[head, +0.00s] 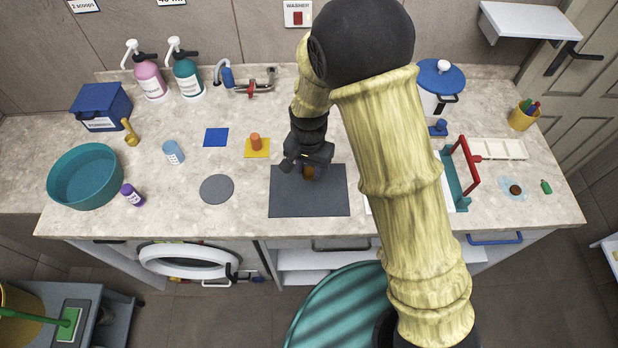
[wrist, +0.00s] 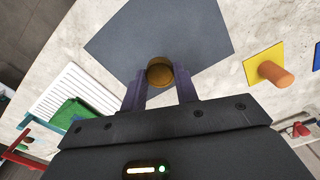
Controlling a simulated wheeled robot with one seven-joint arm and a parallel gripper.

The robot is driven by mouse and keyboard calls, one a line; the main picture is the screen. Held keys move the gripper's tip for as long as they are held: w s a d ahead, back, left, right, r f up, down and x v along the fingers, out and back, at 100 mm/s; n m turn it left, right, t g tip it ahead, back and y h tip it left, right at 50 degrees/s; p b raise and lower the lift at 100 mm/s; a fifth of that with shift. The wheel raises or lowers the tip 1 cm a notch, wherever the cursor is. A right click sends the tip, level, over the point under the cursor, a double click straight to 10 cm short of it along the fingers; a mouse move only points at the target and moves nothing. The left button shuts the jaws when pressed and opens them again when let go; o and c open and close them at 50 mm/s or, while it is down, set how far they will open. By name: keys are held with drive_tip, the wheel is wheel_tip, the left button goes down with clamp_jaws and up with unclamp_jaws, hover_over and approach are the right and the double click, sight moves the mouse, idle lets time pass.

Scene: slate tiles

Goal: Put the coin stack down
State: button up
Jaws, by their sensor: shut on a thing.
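The coin stack (wrist: 160,72) is a short golden-brown cylinder between my gripper's two fingertips in the wrist view. It also shows in the head view (head: 309,173), partly hidden by my gripper (head: 306,166). My gripper is shut on the coin stack and hangs over the dark grey mat (head: 310,198), near its upper edge. The mat also shows in the wrist view (wrist: 155,30), behind the coin stack. I cannot tell whether the stack touches the mat.
An orange cylinder (head: 255,141) stands on a yellow square (head: 262,153) left of my gripper. A blue square (head: 216,137) and a grey disc (head: 217,189) lie further left. A red-handled teal rack (head: 462,175) stands to the right. Most of the mat is bare.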

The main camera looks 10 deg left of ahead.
sight(309, 172)
drive_tip(key=shift+r, duration=1.5)
drive_tip(key=shift+f, duration=0.1)
